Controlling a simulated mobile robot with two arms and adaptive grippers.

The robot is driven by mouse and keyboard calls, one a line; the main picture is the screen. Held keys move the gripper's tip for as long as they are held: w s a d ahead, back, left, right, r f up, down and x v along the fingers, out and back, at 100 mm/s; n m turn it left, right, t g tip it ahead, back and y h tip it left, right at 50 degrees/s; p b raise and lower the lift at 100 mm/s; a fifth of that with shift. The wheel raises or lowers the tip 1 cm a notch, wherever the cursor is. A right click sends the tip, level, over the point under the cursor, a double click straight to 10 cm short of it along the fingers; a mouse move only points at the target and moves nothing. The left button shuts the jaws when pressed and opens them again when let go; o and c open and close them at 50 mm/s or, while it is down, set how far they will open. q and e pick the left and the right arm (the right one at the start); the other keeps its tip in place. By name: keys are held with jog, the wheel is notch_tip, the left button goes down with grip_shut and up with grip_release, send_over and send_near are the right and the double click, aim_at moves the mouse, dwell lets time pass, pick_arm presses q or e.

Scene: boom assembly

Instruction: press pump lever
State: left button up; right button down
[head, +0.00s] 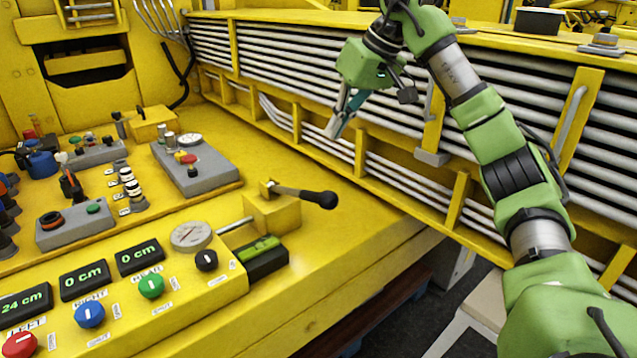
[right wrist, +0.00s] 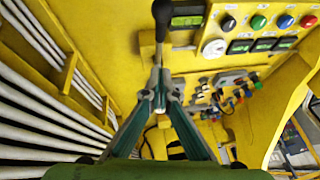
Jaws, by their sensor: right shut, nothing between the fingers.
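The pump lever (head: 305,195) is a dark rod with a black knob, fixed to a yellow block (head: 271,212) on the yellow console. In the head view it points to the right and lies nearly level. My right gripper (head: 335,130) is up and to the right of the lever, in front of the silver pipes, and apart from the lever. Its fingers are together with nothing in them. In the right wrist view the lever's black knob (right wrist: 162,14) shows at the top, beyond the fingertips (right wrist: 158,100). My left gripper is out of the head view.
A round gauge (head: 191,236) and a black box with a green level (head: 262,256) sit by the lever. Coloured buttons and displays line the console front (head: 215,298). Silver pipes (head: 290,55) with yellow brackets run behind. Space above the console is free.

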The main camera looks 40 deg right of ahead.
jog(key=shift+f, duration=0.1)
jog(key=x, duration=0.4)
jog(key=s+p+x, duration=0.1)
jog(key=x, duration=0.6)
jog(key=shift+s+a+f+p, duration=0.15)
jog(key=shift+f+p, duration=0.2)
jog(key=shift+f, duration=0.4)
jog(key=shift+s+f, duration=0.3)
jog(key=shift+f, duration=0.15)
jog(key=shift+a+f, duration=0.1)
jog(key=shift+a, duration=0.05)
